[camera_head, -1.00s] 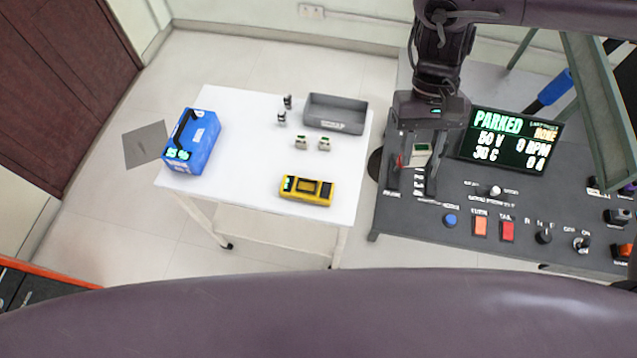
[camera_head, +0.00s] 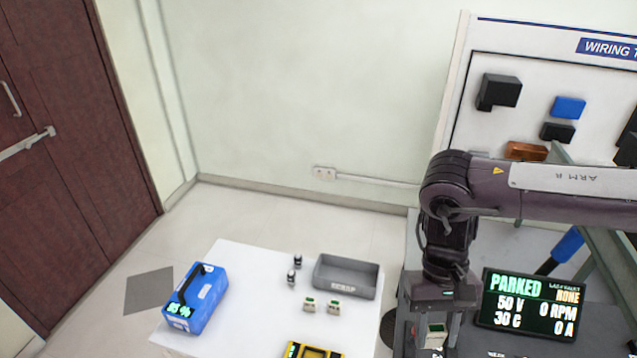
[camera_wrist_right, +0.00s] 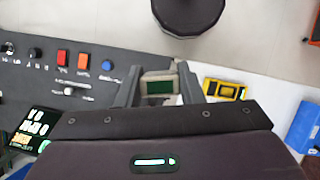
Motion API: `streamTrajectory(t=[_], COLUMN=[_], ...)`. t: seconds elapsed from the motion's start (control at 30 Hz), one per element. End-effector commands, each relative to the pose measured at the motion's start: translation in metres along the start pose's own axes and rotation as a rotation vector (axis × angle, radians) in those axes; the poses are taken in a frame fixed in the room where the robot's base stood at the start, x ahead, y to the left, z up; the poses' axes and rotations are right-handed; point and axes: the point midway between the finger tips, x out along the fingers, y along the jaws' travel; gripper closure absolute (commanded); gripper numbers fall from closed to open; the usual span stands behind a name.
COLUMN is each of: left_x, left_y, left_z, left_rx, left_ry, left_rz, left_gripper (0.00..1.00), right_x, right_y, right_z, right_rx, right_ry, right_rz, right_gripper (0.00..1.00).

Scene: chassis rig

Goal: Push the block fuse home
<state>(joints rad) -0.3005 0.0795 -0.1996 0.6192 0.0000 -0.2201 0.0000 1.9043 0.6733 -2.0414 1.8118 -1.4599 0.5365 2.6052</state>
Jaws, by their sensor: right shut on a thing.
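My right gripper (camera_head: 432,346) is shut on a block fuse (camera_head: 437,337), a small pale block with a green face, at the lower edge of the head view. In the right wrist view the fuse (camera_wrist_right: 158,86) sits between the two fingers of the right gripper (camera_wrist_right: 158,75), with its green face showing. It is held over the left part of the grey panel, beside the lit PARKED display (camera_head: 528,304). The fuse's seat cannot be made out. My left gripper is not in view.
The white table (camera_head: 250,280) bears a blue battery case (camera_head: 197,302), a grey scrap tray (camera_head: 346,277), two pale green-topped blocks (camera_head: 320,306), two small dark-topped parts (camera_head: 294,270) and a yellow meter (camera_head: 311,350). A wiring board (camera_head: 560,90) stands at the back right. Panel buttons (camera_wrist_right: 85,60) show in the wrist view.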

Motion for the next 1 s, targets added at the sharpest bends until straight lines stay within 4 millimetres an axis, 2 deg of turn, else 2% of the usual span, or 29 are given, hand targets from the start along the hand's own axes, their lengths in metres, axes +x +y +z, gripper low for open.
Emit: streamTrajectory(t=[0.03, 0.3, 0.43, 0.57, 0.8, 1.0], left_x=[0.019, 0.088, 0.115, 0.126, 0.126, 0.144], left_y=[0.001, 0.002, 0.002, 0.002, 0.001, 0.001], left_z=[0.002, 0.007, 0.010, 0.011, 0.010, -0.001], left_rx=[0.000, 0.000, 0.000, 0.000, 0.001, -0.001], left_ry=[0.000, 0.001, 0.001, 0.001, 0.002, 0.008], left_rz=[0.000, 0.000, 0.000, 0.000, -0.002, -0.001], left_gripper=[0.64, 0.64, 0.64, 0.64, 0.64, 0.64], right_x=[0.018, 0.082, 0.106, 0.116, 0.115, 0.113], right_y=[0.000, 0.000, 0.000, 0.000, -0.001, -0.012], right_z=[-0.007, -0.034, -0.044, -0.048, -0.050, -0.072], right_rx=[0.000, 0.000, 0.000, 0.000, -0.020, -0.214], right_ry=[-0.001, -0.001, 0.000, 0.000, 0.001, 0.006], right_rz=[0.000, 0.000, 0.000, 0.000, 0.009, 0.098], right_gripper=[0.88, 0.88, 0.88, 0.88, 0.88, 0.88])
